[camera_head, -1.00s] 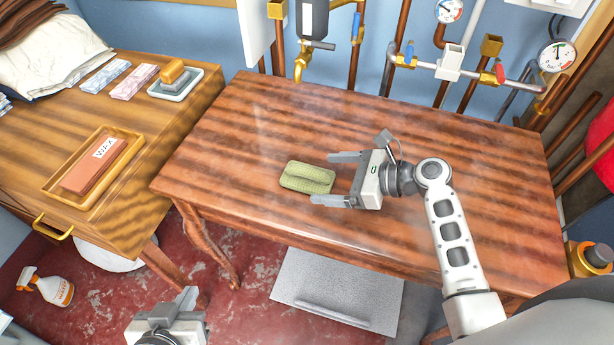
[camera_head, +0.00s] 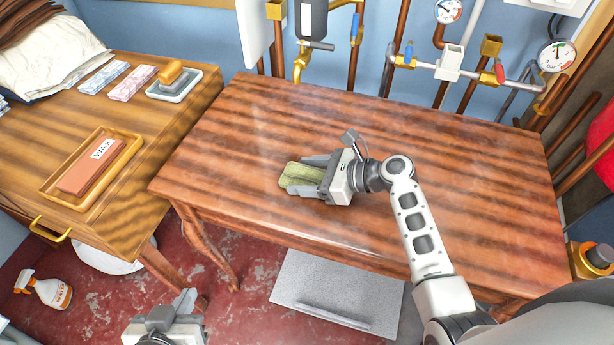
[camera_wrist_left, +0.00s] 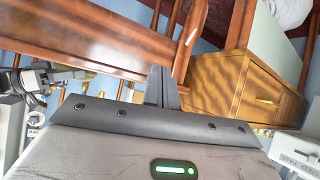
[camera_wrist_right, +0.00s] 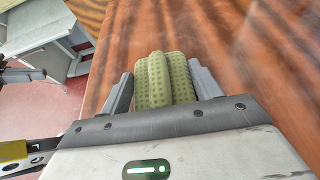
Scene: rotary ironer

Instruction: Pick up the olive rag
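The olive rag (camera_head: 298,174) is a dotted, folded green cloth lying on the reddish-brown wooden table (camera_head: 400,130). It also shows in the right wrist view (camera_wrist_right: 162,78), between the two fingers. My right gripper (camera_head: 300,175) is low at the table with one finger on each side of the rag. Narrow gaps seem to remain between fingers and cloth, so it looks open. The rag's near end is partly hidden by the gripper. My left gripper (camera_head: 187,300) is off the table's front edge, with its fingers together and empty; they also show in the left wrist view (camera_wrist_left: 161,86).
A side table at left holds a wooden tray (camera_head: 52,190) with a wax block (camera_head: 88,165) and a soap dish (camera_head: 174,95). Pipes and gauges line the wall behind. A spray bottle (camera_head: 45,289) is on the floor. The table right of the rag is clear.

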